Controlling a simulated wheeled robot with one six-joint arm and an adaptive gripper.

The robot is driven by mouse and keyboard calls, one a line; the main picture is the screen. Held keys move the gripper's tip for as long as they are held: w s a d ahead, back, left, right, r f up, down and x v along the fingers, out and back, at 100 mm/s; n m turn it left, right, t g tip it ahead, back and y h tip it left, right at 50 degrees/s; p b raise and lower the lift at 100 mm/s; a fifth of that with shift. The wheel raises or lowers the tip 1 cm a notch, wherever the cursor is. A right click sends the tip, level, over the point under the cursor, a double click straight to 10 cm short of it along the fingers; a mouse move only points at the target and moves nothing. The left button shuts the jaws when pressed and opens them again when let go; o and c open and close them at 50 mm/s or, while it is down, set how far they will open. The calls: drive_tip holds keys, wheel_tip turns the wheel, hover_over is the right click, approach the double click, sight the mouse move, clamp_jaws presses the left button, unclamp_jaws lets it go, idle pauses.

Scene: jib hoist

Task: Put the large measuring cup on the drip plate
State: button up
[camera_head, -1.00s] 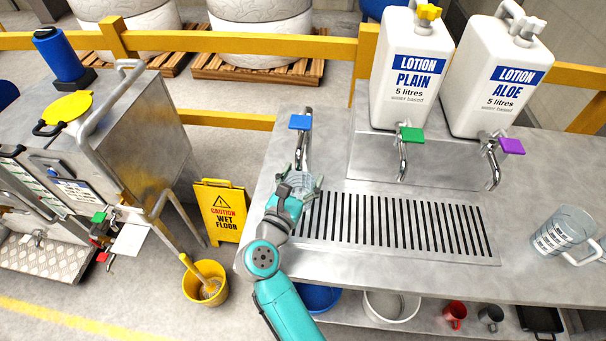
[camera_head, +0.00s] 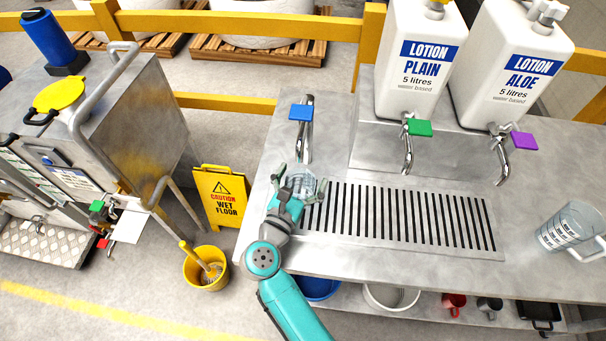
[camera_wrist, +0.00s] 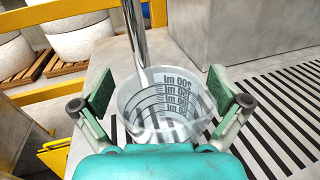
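The large measuring cup (camera_head: 568,230), clear with dark markings and a handle, stands on the bench at the right, apart from the drip plate. The slotted drip plate (camera_head: 420,247) lies in the middle of the bench. A smaller clear measuring cup (camera_wrist: 165,105) stands at the plate's left end, below the blue-handled tap (camera_head: 302,113). My gripper (camera_head: 301,182) is at this smaller cup. In the wrist view its green pads (camera_wrist: 160,92) are spread on either side of the cup, with gaps visible. My gripper holds nothing.
Green-handled (camera_head: 419,128) and purple-handled (camera_head: 524,141) taps hang over the back of the plate below two lotion containers. Bench space between plate and large cup is clear. A wet floor sign (camera_head: 221,196) and yellow bucket (camera_head: 206,268) stand left of the bench.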

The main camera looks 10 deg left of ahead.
drive_tip(key=shift+r, duration=0.15)
drive_tip(key=v, duration=1.2)
drive_tip(key=shift+d, duration=0.1)
drive_tip(key=s+d+r+n+t+y, duration=0.1)
drive_tip(key=s+d+r+n+t, duration=0.2)
drive_tip(key=d+n, duration=0.6)
drive_tip(key=s+d+n+t+y, duration=0.1)
drive_tip(key=s+d+n+t, duration=0.2)
drive_tip(key=s+d+n, duration=0.65)
drive_tip(key=s+d+f+n+g+y, duration=0.1)
drive_tip(key=s+d+n+g, duration=0.3)
drive_tip(key=s+n, duration=0.4)
drive_tip(key=s+d+f+n+g+y, duration=0.2)
drive_tip(key=s+n, duration=0.6)
drive_tip(key=n, duration=0.5)
drive_tip(key=shift+s+d+f+g, duration=0.4)
drive_tip(key=shift+d+f+g, duration=0.35)
drive_tip(key=shift+d+g, duration=0.4)
